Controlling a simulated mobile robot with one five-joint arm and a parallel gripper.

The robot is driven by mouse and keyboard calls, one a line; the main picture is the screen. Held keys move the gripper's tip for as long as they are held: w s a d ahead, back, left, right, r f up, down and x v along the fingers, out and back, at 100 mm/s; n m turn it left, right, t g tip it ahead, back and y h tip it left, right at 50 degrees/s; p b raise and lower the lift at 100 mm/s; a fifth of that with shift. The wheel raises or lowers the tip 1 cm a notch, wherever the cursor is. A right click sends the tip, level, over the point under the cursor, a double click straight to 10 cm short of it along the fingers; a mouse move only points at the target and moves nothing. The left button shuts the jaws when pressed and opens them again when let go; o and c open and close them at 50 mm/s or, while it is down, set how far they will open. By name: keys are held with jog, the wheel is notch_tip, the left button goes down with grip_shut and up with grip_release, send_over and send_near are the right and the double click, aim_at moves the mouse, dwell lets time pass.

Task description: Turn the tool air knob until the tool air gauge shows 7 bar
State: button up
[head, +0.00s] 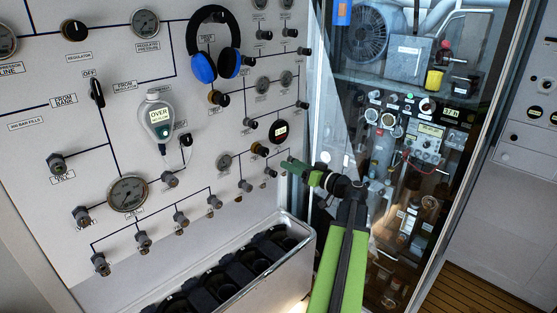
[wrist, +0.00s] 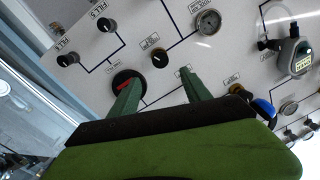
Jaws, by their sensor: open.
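My gripper (head: 292,165) is open and empty, its green fingers pointing at the lower right of the white panel. In the wrist view, the gripper (wrist: 158,80) has a dark knob (wrist: 160,60) lying in line with the gap between its fingertips, just beyond them. I cannot tell whether they touch it. The head view shows what looks like the same knob (head: 259,149). Beside it is a black round dial with red marks (head: 280,131), partly behind the left finger in the wrist view (wrist: 124,80).
A round gauge (wrist: 208,22) is near the knob. Fill knobs (wrist: 68,60) sit at the panel's lower edge. Blue headphones (head: 213,45) and a handheld analyzer (head: 158,117) hang on the panel. A metal bin (head: 300,235) stands below. A glass-fronted cabinet (head: 400,130) is at right.

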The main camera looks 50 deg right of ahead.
jog(key=s, duration=0.3)
jog(key=shift+s, duration=0.15)
jog(key=shift+a, duration=0.1)
dwell(2.5)
jog(key=w+a+f+n+g+y, duration=0.1)
jog(key=w+a+f+g+y, duration=0.3)
jog(key=a, duration=0.6)
jog(key=w+a+f+n+g, duration=0.1)
jog(key=w+a+f+g, duration=0.1)
jog(key=w+a+f, duration=0.55)
jog(key=w+a+f+n+g+y, duration=0.1)
jog(key=w+a+f+g+y, duration=0.2)
jog(key=a, duration=0.9)
jog(key=s+a+f+g+h, duration=0.1)
jog(key=a+f+g+h, duration=0.1)
jog(key=a, duration=0.6)
jog(key=s+a+f+g+h, duration=0.2)
jog(key=a+f+g, duration=0.2)
jog(key=a, duration=0.5)
jog(key=s+a+f+n+g+h, duration=0.1)
jog(key=a+f+g+h, duration=0.2)
jog(key=a, duration=0.5)
jog(key=shift+s+a+f, duration=0.2)
jog(key=shift+s+a, duration=0.1)
jog(key=shift+s, duration=0.05)
